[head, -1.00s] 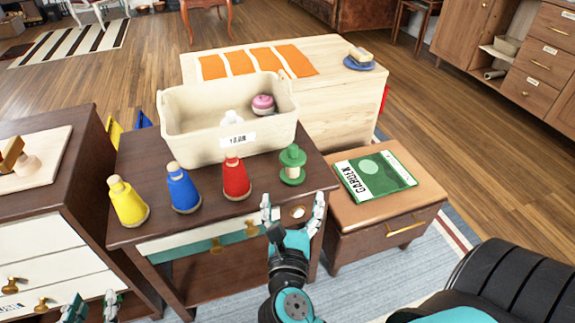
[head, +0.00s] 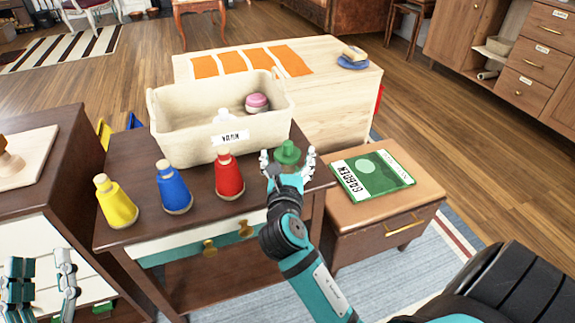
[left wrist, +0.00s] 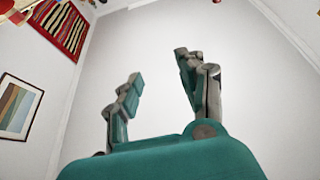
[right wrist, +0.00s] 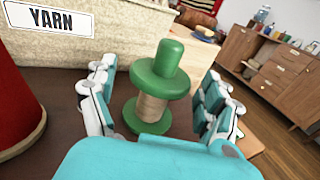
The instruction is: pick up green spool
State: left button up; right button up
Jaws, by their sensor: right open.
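The green spool (head: 288,152) stands upright on the dark wooden table, right of the red cone spool. In the right wrist view the green spool (right wrist: 152,108) shows its green top, tan thread middle and green base. My right gripper (head: 288,160) is open, with its fingers on either side of the spool; gaps show between spool and fingers in the right wrist view (right wrist: 160,105). In the head view the gripper hides the spool's lower part. My left gripper (head: 40,275) is open and empty at the lower left; the left wrist view (left wrist: 155,85) shows nothing between its fingers.
A cream yarn bin (head: 185,140) stands just behind the spools. Red (head: 229,177), blue (head: 174,189) and yellow (head: 115,204) cone spools stand in a row to the left. A green book (head: 372,175) lies on the lower cabinet at right.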

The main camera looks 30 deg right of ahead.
jog(key=shift+w+d, duration=0.3)
jog(key=shift+w, duration=0.1)
pick_arm(q)
jog(key=shift+s+r+t, duration=0.35)
jog(key=shift+r+t, duration=0.05)
jog(key=shift+r, duration=0.15)
pick_arm(e)
jog(key=c, duration=1.3)
